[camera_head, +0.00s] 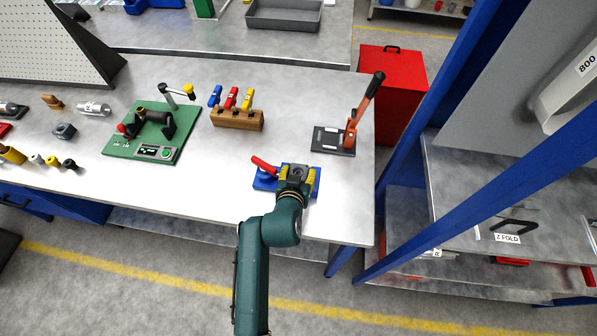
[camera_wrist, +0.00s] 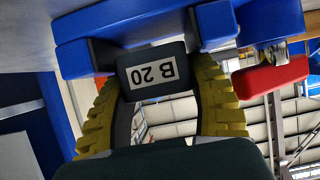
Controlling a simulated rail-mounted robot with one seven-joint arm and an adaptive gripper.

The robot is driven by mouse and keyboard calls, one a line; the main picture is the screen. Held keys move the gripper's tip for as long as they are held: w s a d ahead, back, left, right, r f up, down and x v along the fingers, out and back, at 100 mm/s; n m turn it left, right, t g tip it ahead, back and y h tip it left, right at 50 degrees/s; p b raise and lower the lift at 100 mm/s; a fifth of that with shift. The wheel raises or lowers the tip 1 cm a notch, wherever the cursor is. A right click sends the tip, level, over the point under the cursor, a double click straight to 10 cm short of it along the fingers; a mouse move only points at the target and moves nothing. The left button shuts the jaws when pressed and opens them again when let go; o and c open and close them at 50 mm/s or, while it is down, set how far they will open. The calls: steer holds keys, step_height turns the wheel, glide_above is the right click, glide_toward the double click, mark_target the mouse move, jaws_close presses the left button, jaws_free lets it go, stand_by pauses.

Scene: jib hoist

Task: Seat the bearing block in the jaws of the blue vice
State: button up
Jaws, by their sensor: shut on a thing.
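The bearing block (camera_wrist: 155,72) is a dark block with a white "B 20" label, upside down in the wrist view. My gripper (camera_wrist: 160,92) is shut on it, with a yellow ribbed finger on each side. In the head view my gripper (camera_head: 297,178) is over the right part of the blue vice (camera_head: 263,182). The vice (camera_wrist: 88,58) also shows in the wrist view, with blue jaws on both sides of the block's far end. The red vice handle (camera_head: 264,163) points up-left. Whether the block touches the jaws or rests on the vice bed cannot be told.
An orange lever press (camera_head: 350,135) stands to the right of the vice. A wooden rack (camera_head: 237,119) with coloured tools and a green fixture board (camera_head: 150,135) lie to the left. The bench's front edge is near the vice. A blue post (camera_head: 425,110) rises at right.

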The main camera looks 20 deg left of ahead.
steer(key=shift+r, duration=0.1)
steer(key=o, duration=1.3)
steer(key=shift+f, duration=0.3)
steer(key=v, duration=1.2)
steer(key=shift+r, duration=0.2)
